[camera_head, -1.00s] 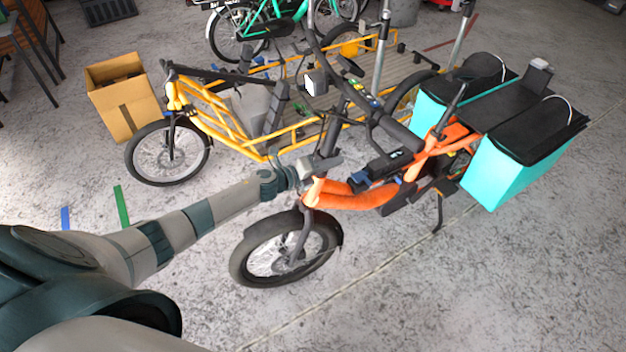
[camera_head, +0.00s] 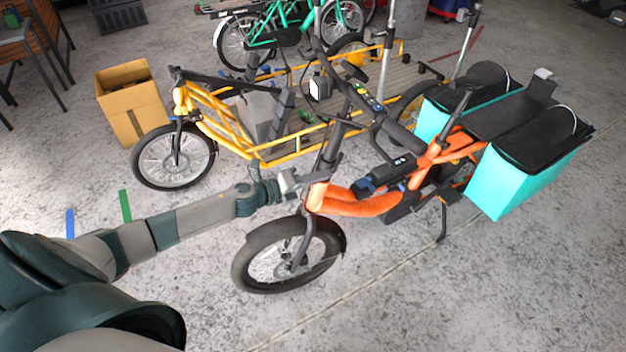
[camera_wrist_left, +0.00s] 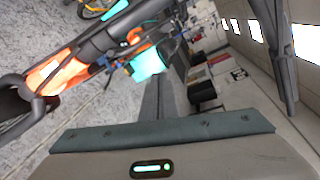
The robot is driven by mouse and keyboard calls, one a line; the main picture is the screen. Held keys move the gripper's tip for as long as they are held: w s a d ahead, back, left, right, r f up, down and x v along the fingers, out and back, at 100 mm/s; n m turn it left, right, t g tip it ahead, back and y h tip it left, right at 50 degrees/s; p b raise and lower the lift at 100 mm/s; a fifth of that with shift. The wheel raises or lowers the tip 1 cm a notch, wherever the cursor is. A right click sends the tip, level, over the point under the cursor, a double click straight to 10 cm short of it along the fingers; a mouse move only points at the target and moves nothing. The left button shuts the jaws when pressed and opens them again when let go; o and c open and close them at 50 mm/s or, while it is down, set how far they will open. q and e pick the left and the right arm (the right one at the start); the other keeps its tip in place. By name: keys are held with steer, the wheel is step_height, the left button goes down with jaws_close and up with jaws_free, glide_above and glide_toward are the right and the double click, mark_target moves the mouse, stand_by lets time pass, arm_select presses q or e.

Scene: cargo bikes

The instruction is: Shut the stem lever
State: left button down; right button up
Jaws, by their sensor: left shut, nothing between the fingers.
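The orange cargo bike (camera_head: 360,203) stands in the middle of the head view, with its dark steering stem (camera_head: 331,150) rising above the front of the frame. The stem lever is too small to make out. My left gripper (camera_head: 292,182) is shut and empty, just left of the lower stem at the front of the orange frame. I cannot tell whether its tips touch the bike. In the left wrist view the orange frame (camera_wrist_left: 60,72) lies at the upper left, and my gripper's grey housing fills the bottom. My right gripper is not in view.
A yellow cargo bike (camera_head: 262,157) stands close behind. A cardboard box (camera_head: 131,103) stands at the left. The floor at the front right is clear.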

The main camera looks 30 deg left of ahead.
arm_select(q)
steer(key=v, duration=0.2)
steer(key=shift+s+a+r, duration=0.1)
steer(key=shift+s+r, duration=0.1)
steer(key=shift+s, duration=0.05)
stand_by(0.4)
steer(key=shift+f, duration=0.15)
